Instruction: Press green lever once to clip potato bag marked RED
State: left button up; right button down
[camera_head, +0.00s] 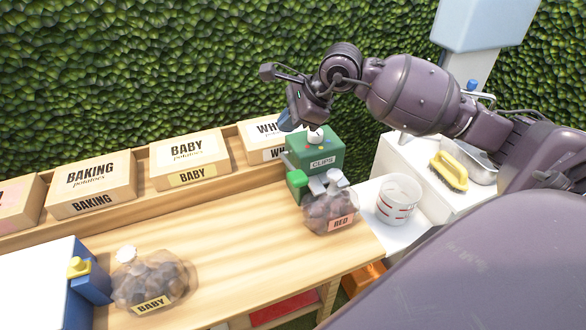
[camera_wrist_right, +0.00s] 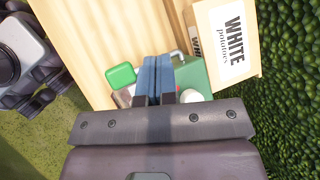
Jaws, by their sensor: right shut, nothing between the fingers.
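The green clip machine marked CLIPS (camera_head: 322,160) stands at the right end of the wooden table. Its green lever (camera_head: 297,178) sticks out at the front left, and its green pad shows in the right wrist view (camera_wrist_right: 121,76). The potato bag marked RED (camera_head: 330,212) sits upright against the machine's front, its neck at the metal parts below the label. My right gripper (camera_head: 287,122) is shut and empty, with blue fingertips above the back left of the machine. In the wrist view the fingertips (camera_wrist_right: 155,72) lie just right of the lever pad. My left gripper is out of view.
Boxes marked BAKING (camera_head: 90,177), BABY (camera_head: 188,150) and WHITE (camera_wrist_right: 225,40) line the table's back. A bag marked BABY (camera_head: 152,283) lies by a blue-white machine (camera_head: 45,285). A measuring cup (camera_head: 398,203) and yellow brush (camera_head: 449,172) stand right. The table's middle is clear.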

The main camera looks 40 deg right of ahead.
aim_at(292, 171)
jog(key=f, duration=0.2)
jog(key=s+f+b, duration=0.1)
jog(key=f, duration=0.1)
jog(key=f+b, duration=0.1)
jog(key=f, duration=0.1)
jog(key=shift+s+a+f, duration=0.2)
jog(key=shift+s+f, duration=0.1)
jog(key=shift+f, duration=0.3)
jog(key=shift+s+f+b, duration=0.1)
jog(key=shift+b, duration=0.25)
dwell(0.9)
dwell(0.4)
jog(key=shift+f, duration=0.4)
jog(key=shift+s, duration=0.1)
